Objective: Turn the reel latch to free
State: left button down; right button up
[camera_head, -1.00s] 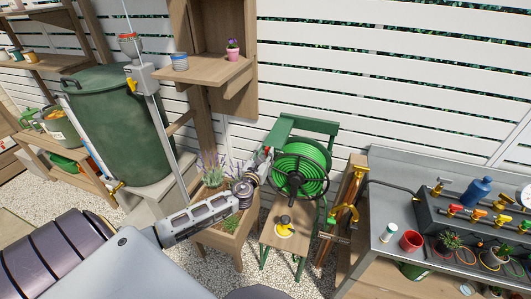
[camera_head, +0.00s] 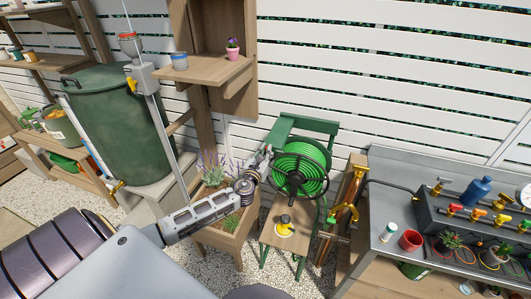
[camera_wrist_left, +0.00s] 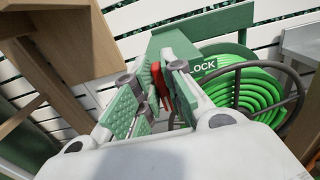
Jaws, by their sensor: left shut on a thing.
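The green hose reel (camera_head: 300,168) stands on a green-framed stand at the middle of the head view, with green hose wound on it and a dark spoked wheel in front. My left gripper (camera_head: 266,154) is at the left side of the reel. In the left wrist view, the red reel latch (camera_wrist_left: 161,84) shows between the finger pads of my left gripper (camera_wrist_left: 158,95), which is shut on it. A green plate beside it carries white letters, of which "OCK" (camera_wrist_left: 205,67) is readable; the rest is hidden by a finger. My right gripper is not in view.
A planter with lavender (camera_head: 226,224) stands below my left forearm. A small wooden stool (camera_head: 282,242) with a yellow item is below the reel. A metal bench (camera_head: 385,200) with taps and pots stands to the right. A white slatted fence is behind.

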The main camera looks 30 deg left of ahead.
pick_arm(q)
jog(key=shift+n, duration=0.3)
jog(key=n+b, duration=0.1)
jog(key=n, duration=0.4)
jog(key=a+f+n+b, duration=0.1)
jog(key=n+b, duration=0.1)
jog(key=n, duration=0.4)
jog(key=n+b, duration=0.2)
jog(key=n, duration=0.4)
jog(key=shift+s+a+f, duration=0.15)
jog(key=shift+a+f, duration=0.1)
jog(key=shift+n, duration=0.3)
